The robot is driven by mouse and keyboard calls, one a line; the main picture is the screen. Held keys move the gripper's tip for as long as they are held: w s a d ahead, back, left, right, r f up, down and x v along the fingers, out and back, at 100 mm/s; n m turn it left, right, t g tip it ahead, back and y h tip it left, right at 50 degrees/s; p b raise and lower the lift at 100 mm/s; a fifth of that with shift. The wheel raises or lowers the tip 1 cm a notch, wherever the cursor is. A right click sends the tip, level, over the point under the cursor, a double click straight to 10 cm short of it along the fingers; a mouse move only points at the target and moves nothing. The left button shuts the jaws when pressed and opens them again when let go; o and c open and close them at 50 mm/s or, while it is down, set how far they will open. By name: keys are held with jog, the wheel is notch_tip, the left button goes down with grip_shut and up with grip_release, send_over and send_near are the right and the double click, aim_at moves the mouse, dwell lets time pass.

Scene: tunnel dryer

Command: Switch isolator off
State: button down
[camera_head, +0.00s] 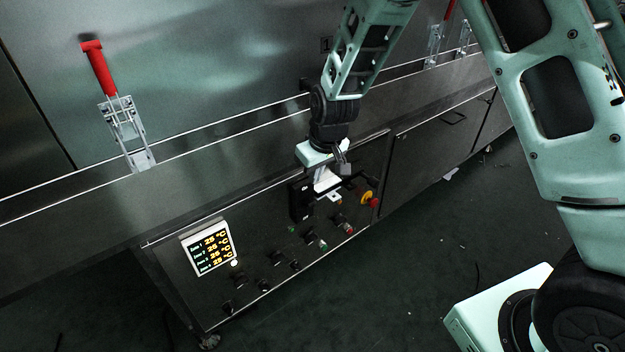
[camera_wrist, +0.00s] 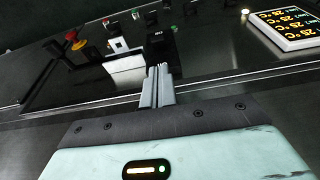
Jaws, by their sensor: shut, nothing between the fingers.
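My gripper (camera_wrist: 158,84) is shut and empty, its two grey fingers pressed together in front of the control panel. In the head view its wrist hangs over the panel's upper edge and hides part of it. A black box-like unit (camera_head: 301,199) stands out from the panel just below my wrist; it also shows just beyond my fingertips in the wrist view (camera_wrist: 161,43). A red knob on a yellow base (camera_head: 369,199) sits right of it; it shows at the left in the wrist view (camera_wrist: 74,40). I cannot tell for certain which is the isolator, nor its switch position.
A lit temperature display (camera_head: 210,247) sits at the panel's left, with several small knobs and buttons (camera_head: 295,265) beside it. A red-handled clamp (camera_head: 120,110) stands on the dryer wall above. A pale plate (camera_wrist: 126,70) lies left of my fingers. Floor in front is mostly clear.

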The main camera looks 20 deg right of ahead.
aim_at(309, 201)
jog(key=b+x, duration=0.2)
jog(key=x, duration=0.6)
jog(key=shift+w+f, duration=0.1)
jog(key=shift+f, duration=0.1)
jog(key=shift+d+f+b, duration=0.1)
jog(key=shift+f+b, duration=0.05)
jog(key=shift+b, duration=0.3)
